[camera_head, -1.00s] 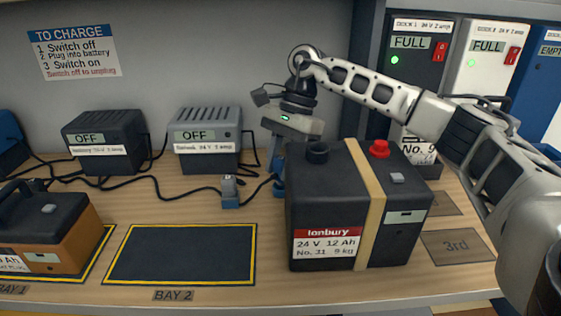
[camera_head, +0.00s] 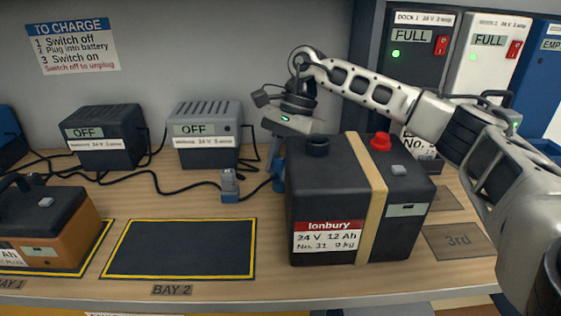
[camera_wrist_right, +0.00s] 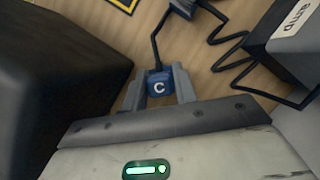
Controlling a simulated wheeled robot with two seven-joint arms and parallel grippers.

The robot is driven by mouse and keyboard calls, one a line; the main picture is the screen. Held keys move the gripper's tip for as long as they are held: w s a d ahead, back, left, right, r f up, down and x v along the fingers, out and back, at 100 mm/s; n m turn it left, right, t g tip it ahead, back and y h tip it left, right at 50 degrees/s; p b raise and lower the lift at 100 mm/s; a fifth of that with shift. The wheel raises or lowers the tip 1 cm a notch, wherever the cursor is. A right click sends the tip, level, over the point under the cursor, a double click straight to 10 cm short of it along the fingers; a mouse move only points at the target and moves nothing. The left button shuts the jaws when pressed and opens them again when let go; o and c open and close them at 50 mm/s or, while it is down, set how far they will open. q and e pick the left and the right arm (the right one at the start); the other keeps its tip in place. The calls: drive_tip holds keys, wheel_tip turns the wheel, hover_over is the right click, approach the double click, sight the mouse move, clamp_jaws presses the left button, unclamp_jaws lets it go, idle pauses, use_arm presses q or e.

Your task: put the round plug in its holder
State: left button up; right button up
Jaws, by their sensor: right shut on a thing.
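My right gripper (camera_wrist_right: 159,92) is shut on a blue piece marked C (camera_wrist_right: 159,84), with a black cable running from it. Its round shape does not show, and I cannot tell whether it is the round plug or whether it sits in a holder. In the head view, my right gripper (camera_head: 277,165) points down behind the left rear of the big black battery (camera_head: 322,200), which partly hides it. A grey plug in a blue holder (camera_head: 230,186) stands left of the gripper, and its blue part shows in the wrist view (camera_wrist_right: 184,7). My left gripper is not in view.
Two chargers marked OFF, one black (camera_head: 103,138) and one grey (camera_head: 205,135), stand by the back wall. Black cables cross the bench. The BAY 2 mat (camera_head: 182,248) is empty. An orange-and-black battery (camera_head: 45,228) is at the left. My right arm passes above the big battery.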

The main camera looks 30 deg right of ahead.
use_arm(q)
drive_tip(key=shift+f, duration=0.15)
use_arm(e)
drive_tip(key=shift+f, duration=0.25)
drive_tip(key=o, duration=1.1)
drive_tip(key=shift+c, duration=0.2)
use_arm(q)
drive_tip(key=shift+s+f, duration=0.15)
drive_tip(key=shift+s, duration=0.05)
use_arm(e)
drive_tip(key=shift+d+r, duration=0.1)
drive_tip(key=shift+r, duration=0.2)
drive_tip(key=v, duration=0.5)
drive_tip(key=shift+w+d+r, duration=0.1)
drive_tip(key=shift+r, duration=0.2)
drive_tip(key=shift+d+r+p, duration=0.25)
drive_tip(key=shift+r+p, duration=0.05)
drive_tip(key=shift+r, duration=0.25)
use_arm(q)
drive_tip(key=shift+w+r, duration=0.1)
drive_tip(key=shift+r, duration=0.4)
